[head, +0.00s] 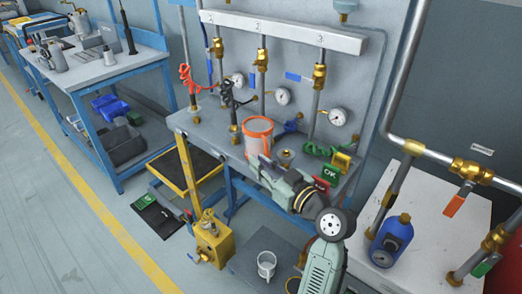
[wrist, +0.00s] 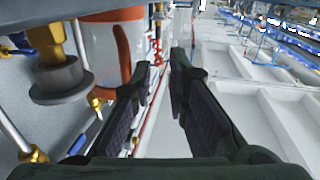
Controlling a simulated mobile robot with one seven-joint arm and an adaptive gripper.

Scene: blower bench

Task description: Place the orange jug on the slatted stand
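The orange jug (head: 258,139), a pale see-through vessel with an orange rim, stands upright on the grey bench top. In the wrist view the jug (wrist: 103,52) is left of the fingers, its orange handle close to the left finger. My gripper (wrist: 161,62) is open, with nothing between its fingers. In the head view my gripper is partly hidden by my wrist, which covers the jug's lower right side. A low yellow-framed stand with a dark top (head: 188,172) is left of the bench; I cannot tell whether it has slats.
Gauges (head: 283,96) and brass-fitted pipes rise behind the jug. A red coiled hose (head: 188,80) is to its left. A yellow valve box (head: 213,240) and a clear cup (head: 266,264) are lower down.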

